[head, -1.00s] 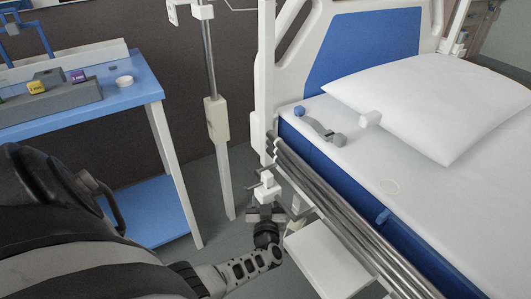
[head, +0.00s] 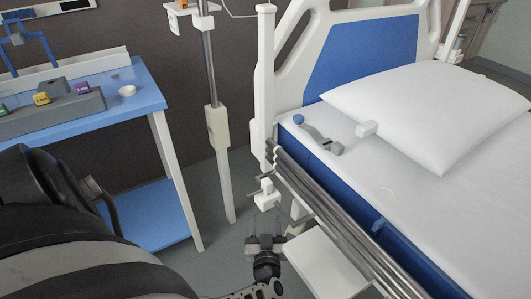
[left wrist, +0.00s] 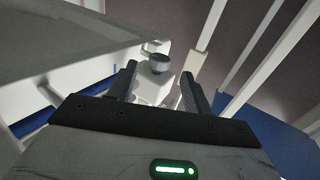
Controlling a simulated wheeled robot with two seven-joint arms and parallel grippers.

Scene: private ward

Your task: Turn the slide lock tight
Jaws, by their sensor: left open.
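My left gripper (head: 265,239) is open, below and apart from the white block in the head view. In the left wrist view the fingers of my left gripper (left wrist: 157,82) stand on either side of the white body, with the knob just beyond their tips. Nothing is held. My right gripper is not in view.
Grey folded rails (head: 340,220) run along the bed's side. A white panel (head: 325,262) juts out beside the gripper. A pole (head: 218,130) stands left of the headboard. A blue table (head: 140,92) with small colored blocks is at the left. Floor shows between table and bed.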

